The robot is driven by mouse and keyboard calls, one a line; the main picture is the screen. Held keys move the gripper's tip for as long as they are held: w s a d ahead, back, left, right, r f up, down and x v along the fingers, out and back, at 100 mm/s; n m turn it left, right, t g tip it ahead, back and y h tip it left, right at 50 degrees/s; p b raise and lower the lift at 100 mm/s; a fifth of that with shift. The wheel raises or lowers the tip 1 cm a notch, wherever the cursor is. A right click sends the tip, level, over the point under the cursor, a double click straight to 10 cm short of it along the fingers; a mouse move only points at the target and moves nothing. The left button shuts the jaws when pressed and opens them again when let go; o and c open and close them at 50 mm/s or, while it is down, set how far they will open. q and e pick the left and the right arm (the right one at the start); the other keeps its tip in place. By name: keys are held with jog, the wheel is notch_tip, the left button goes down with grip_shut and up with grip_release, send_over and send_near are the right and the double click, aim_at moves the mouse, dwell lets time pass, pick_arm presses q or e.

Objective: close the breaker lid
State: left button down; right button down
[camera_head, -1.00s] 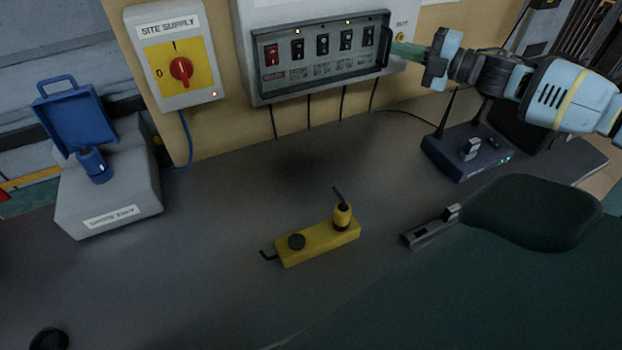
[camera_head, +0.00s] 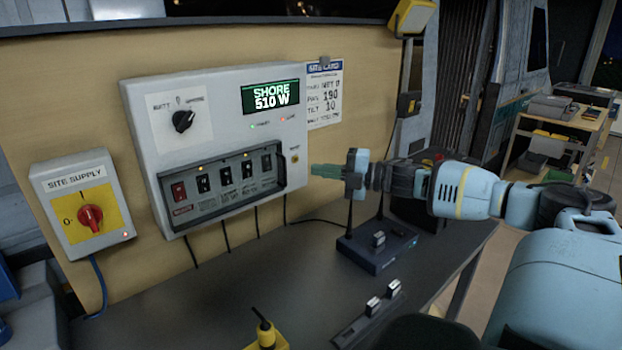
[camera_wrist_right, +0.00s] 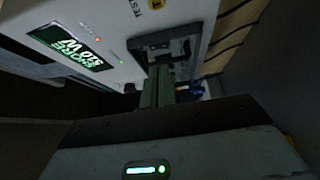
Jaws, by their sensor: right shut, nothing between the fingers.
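The breaker lid (camera_head: 222,212) is a dark-framed cover with a see-through front on the lower part of the white power panel (camera_head: 219,100). It lies across the row of breaker switches, which show through it. I cannot tell whether it sits fully flush. Its dark upright handle (camera_head: 281,172) is at its right end and also shows in the right wrist view (camera_wrist_right: 168,50). My right gripper (camera_head: 318,171) is shut and empty, a short gap to the right of the handle. Its green fingers (camera_wrist_right: 158,88) point toward the panel in the wrist view. My left gripper is out of view.
A site supply box (camera_head: 83,198) with a red knob hangs left of the panel. A router (camera_head: 378,248) with antennas stands on the desk below my right gripper. A yellow device (camera_head: 265,332) and a slider strip (camera_head: 368,318) are nearer. The desk below the panel is clear.

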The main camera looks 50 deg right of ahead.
jog(key=d+b, duration=0.1)
jog(key=d, duration=0.6)
jog(key=shift+d+f+b, duration=0.2)
jog(key=shift+f+b, duration=0.15)
jog(key=shift+b, duration=0.05)
jog(key=shift+s, duration=0.15)
